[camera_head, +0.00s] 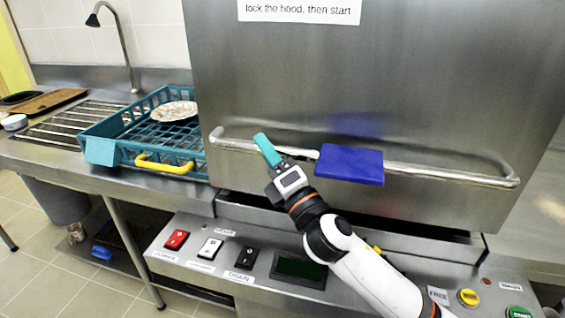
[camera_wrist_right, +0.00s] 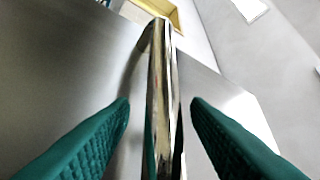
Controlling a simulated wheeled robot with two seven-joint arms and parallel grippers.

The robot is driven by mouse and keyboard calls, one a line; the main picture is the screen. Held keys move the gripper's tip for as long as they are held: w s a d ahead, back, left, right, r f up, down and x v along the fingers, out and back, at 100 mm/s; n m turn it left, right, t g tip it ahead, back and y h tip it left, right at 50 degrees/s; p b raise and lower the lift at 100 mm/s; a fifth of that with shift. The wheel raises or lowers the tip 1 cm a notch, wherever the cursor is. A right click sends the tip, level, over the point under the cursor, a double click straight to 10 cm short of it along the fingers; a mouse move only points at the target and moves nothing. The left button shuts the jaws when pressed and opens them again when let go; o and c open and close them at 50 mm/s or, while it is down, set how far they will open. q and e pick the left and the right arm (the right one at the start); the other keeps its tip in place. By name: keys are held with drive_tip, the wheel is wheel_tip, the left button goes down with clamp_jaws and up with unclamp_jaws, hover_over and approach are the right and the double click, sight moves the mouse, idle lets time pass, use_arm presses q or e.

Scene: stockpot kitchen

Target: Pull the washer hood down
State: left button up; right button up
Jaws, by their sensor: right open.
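The washer hood (camera_head: 400,80) is a large steel box front with a dark gap under its lower edge. A chrome bar handle (camera_head: 450,175) runs across its lower front; it also shows in the right wrist view (camera_wrist_right: 162,80). A blue block or cloth (camera_head: 350,164) sits on the middle of the bar. My right gripper (camera_head: 263,138) is at the left part of the bar, left of the blue piece. In the right wrist view its teal fingers (camera_wrist_right: 160,104) are open, one on each side of the bar, with space showing between. My left gripper is not in view.
A teal dish rack (camera_head: 110,150) with a plate (camera_head: 174,111) and yellow handle (camera_head: 164,164) stands close left of the hood. Below the hood, the control panel (camera_head: 210,265) has red, white and black switches, a yellow button (camera_head: 468,297) and a green one (camera_head: 518,312).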

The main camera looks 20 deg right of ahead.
drive_tip(key=s+d, duration=0.3)
drive_tip(key=s, duration=0.9)
drive_tip(key=shift+d+b, duration=0.3)
drive_tip(key=shift+f, duration=0.1)
